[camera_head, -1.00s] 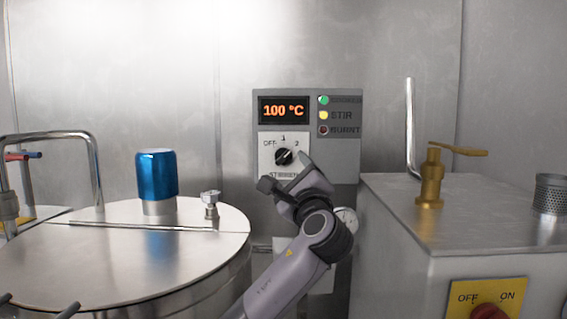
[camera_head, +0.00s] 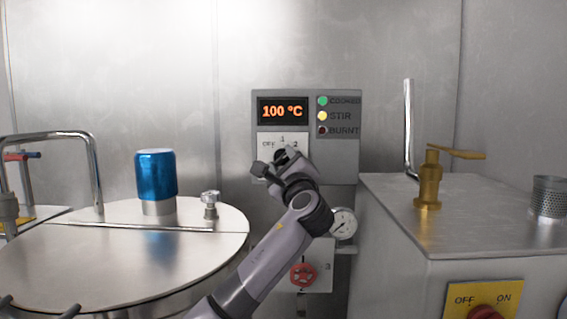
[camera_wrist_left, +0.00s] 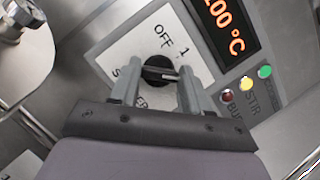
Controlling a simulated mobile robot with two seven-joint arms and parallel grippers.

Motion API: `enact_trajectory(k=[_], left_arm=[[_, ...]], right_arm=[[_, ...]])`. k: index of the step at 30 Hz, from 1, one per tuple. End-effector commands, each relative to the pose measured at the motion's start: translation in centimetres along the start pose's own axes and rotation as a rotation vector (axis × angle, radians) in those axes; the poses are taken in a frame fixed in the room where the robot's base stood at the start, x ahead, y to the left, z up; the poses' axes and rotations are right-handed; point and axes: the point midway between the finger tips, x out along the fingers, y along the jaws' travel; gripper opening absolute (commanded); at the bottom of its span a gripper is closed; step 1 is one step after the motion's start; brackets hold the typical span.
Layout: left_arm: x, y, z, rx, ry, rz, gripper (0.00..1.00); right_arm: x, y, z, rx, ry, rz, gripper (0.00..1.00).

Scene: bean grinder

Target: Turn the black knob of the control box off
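The grey control box (camera_head: 348,170) is on the back wall, with a lit "100 °C" display (camera_head: 283,111). Its black knob (camera_wrist_left: 156,66) sits on a white plate marked OFF, 1 and STIRRER. In the wrist view, the knob's pale pointer line is turned away from OFF, past the 1. The 2 shows in the head view. My left gripper (camera_wrist_left: 158,84) is open, one finger on each side of the knob; contact is unclear. In the head view, my left gripper (camera_head: 271,166) covers the lower plate and most of the knob. My right gripper is not in view.
A large steel vessel (camera_head: 110,250) with a blue-capped part (camera_head: 156,175) stands left. A steel cabinet (camera_head: 470,215) with a brass valve (camera_head: 429,185) stands right. Below the box are a gauge (camera_head: 343,224) and a red knob (camera_head: 303,275).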

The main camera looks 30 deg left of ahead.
Motion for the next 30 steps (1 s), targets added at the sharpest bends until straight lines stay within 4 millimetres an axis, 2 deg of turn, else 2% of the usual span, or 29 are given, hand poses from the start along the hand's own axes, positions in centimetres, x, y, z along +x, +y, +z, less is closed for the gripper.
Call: enact_trajectory(k=[8,14,30], left_arm=[[0.0,0.0,0.0,-0.017,0.001,0.008,0.16],[-0.1,-0.1,-0.1,-0.094,0.002,0.039,0.16],[0.0,-0.5,0.1,-0.533,0.003,0.224,0.16]], right_arm=[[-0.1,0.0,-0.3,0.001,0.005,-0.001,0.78],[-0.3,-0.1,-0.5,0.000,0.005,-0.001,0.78],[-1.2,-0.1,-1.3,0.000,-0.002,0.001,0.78]])
